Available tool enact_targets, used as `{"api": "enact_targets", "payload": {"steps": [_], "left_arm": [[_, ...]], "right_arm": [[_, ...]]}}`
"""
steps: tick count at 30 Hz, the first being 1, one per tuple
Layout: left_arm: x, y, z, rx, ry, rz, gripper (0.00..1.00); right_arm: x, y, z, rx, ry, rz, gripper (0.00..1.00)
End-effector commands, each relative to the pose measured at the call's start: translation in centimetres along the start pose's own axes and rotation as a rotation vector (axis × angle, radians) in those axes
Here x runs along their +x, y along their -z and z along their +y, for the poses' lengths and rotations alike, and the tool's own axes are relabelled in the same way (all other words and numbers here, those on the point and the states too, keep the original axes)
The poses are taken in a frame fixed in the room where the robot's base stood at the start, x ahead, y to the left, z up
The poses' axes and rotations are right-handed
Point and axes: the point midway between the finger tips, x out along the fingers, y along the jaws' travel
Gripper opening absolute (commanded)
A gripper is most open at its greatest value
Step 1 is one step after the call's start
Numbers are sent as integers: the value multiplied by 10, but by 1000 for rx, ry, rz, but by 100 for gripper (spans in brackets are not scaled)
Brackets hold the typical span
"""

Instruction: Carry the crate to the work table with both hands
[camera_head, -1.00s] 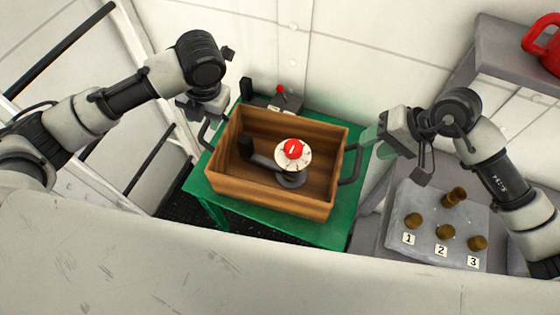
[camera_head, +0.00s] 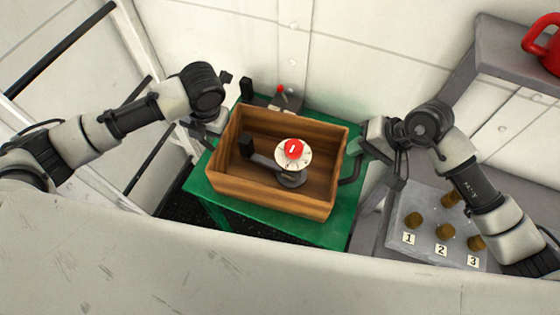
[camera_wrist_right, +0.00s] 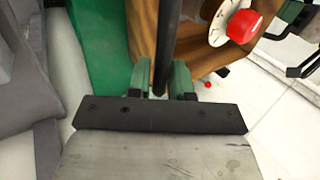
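A wooden crate (camera_head: 270,193) sits level on a green table (camera_head: 342,222), with a dark handle at each side. Inside is a device with a white dial and red knob (camera_head: 293,149). My right gripper (camera_head: 362,151) is at the crate's right handle (camera_head: 349,170). In the right wrist view its two green fingers (camera_wrist_right: 164,80) stand open on either side of the dark handle bar (camera_wrist_right: 167,40). My left gripper (camera_head: 207,130) is at the crate's left side, over the left handle. Its fingers are mostly hidden, so their opening cannot be told.
A small box with a red-tipped lever (camera_head: 281,97) stands behind the crate. At right, a grey plate (camera_head: 412,196) holds several brass knobs above labels 1, 2 and 3. A red kettle-like object (camera_head: 545,45) is on a grey shelf (camera_head: 490,45). A white wall is behind.

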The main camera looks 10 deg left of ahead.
Motion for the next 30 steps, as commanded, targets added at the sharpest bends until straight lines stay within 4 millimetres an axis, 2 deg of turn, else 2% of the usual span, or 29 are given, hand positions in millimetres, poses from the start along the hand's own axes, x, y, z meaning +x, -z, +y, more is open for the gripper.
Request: {"api": "enact_targets", "payload": {"steps": [1, 3, 4, 20, 30], "left_arm": [[0, 0, 0, 0, 0, 0, 12], [0, 0, 0, 0, 0, 0, 1], [0, 0, 0, 0, 0, 0, 0], [-4, -1, 1, -1, 0, -3, 0], [-26, -1, 6, -2, 0, -4, 0]], "right_arm": [[0, 0, 0, 0, 0, 0, 13], [0, 0, 0, 0, -1, 0, 2], [0, 0, 0, 0, -1, 0, 0], [-3, 1, -1, 2, -1, 2, 0], [-22, 1, -13, 4, -2, 3, 0]]}}
